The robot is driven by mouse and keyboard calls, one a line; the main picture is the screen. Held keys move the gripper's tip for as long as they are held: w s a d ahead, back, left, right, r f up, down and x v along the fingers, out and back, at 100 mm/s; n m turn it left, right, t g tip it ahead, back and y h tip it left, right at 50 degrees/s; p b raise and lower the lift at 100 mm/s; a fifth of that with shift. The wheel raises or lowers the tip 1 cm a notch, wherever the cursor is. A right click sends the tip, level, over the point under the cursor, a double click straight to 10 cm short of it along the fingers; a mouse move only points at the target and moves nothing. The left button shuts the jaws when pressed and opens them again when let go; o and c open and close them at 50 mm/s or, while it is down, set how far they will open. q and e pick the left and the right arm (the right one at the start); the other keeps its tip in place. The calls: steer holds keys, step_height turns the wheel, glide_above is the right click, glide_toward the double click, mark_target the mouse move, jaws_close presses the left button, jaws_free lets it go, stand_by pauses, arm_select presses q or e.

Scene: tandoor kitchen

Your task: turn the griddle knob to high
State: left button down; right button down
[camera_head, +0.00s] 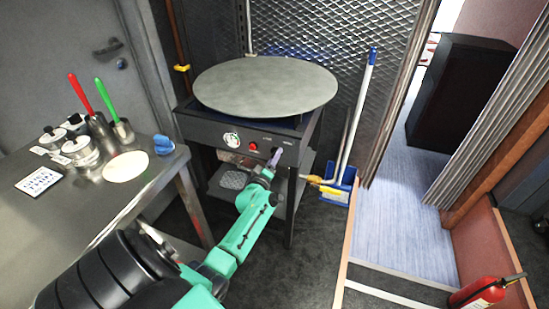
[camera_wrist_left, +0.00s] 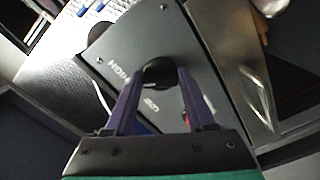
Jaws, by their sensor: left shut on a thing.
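The griddle (camera_head: 266,88) has a wide round grey plate on a black stand, with a dark front panel (camera_head: 205,131). My left gripper (camera_head: 277,156) is at the right part of that panel. In the left wrist view, the fingers of the left gripper (camera_wrist_left: 160,80) are shut on the black griddle knob (camera_wrist_left: 158,68), one on each side. Pale lettering, including HIGH (camera_wrist_left: 121,71), is printed near the knob. I cannot tell where the knob points. In the head view the gripper hides the knob. My right gripper is not in view.
A round gauge (camera_head: 231,139) and a red button (camera_head: 253,146) are left of the knob. A steel table (camera_head: 95,200) with pots and red- and green-handled tools stands at left. A broom and blue dustpan (camera_head: 336,192) stand right of the griddle. A fire extinguisher (camera_head: 478,294) is at lower right.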

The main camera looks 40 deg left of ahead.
arm_select(q)
steer(key=shift+m, duration=0.6)
steer(key=shift+c, duration=1.2)
jaws_free()
steer(key=shift+s, duration=0.1)
steer(key=p+v, duration=0.1)
steer(key=v, duration=1.3)
steer(key=shift+p, duration=0.35)
steer(key=shift+s+d+f, duration=0.1)
steer(key=shift+s+d, duration=0.05)
